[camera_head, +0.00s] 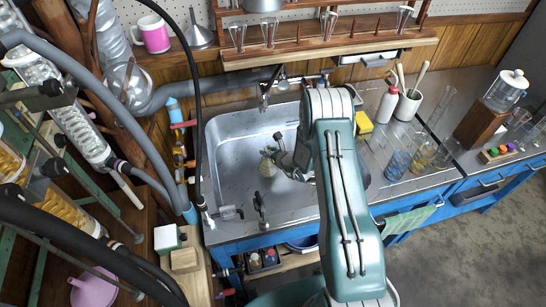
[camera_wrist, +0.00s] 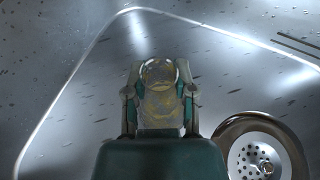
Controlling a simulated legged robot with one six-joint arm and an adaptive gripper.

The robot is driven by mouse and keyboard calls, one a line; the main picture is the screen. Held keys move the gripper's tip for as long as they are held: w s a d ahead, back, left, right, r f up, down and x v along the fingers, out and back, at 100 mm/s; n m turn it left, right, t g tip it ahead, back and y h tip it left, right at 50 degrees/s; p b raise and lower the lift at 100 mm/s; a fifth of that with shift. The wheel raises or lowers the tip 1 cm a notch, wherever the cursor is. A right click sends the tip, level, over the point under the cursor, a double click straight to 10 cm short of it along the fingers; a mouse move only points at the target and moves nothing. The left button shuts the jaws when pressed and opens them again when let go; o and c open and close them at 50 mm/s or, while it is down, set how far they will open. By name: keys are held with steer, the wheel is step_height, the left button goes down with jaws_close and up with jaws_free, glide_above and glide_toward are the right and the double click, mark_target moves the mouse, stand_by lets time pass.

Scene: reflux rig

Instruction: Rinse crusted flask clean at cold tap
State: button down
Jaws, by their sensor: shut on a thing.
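My gripper (camera_head: 270,154) is down inside the steel sink and is shut on the crusted flask (camera_head: 266,167). In the wrist view the flask (camera_wrist: 160,100) sits between my two fingers (camera_wrist: 159,105). It is clear glass with yellow-brown patches on its wall, and its round rim faces away from my palm. A tap (camera_head: 264,97) stands at the sink's back edge, behind the flask and apart from it. Two more fittings (camera_head: 260,208) stand at the front edge. I cannot tell which one is cold, and I see no running water.
The sink basin (camera_head: 225,165) has walls on all sides, and its drain (camera_wrist: 265,158) lies right of the flask in the wrist view. Beakers (camera_head: 397,163) and a white bottle (camera_head: 388,104) stand right of the sink. Hoses and glassware crowd the left. A shelf (camera_head: 330,46) hangs behind.

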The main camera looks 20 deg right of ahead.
steer(key=w, duration=0.1)
steer(key=w+a, duration=0.1)
steer(key=shift+w, duration=0.4)
steer(key=shift+d+f, duration=0.1)
steer(key=shift+f, duration=0.35)
steer(key=shift+s+f, duration=0.1)
steer(key=shift+f, duration=0.1)
steer(key=shift+c, duration=1.8)
jaws_free()
steer(key=shift+f, duration=0.1)
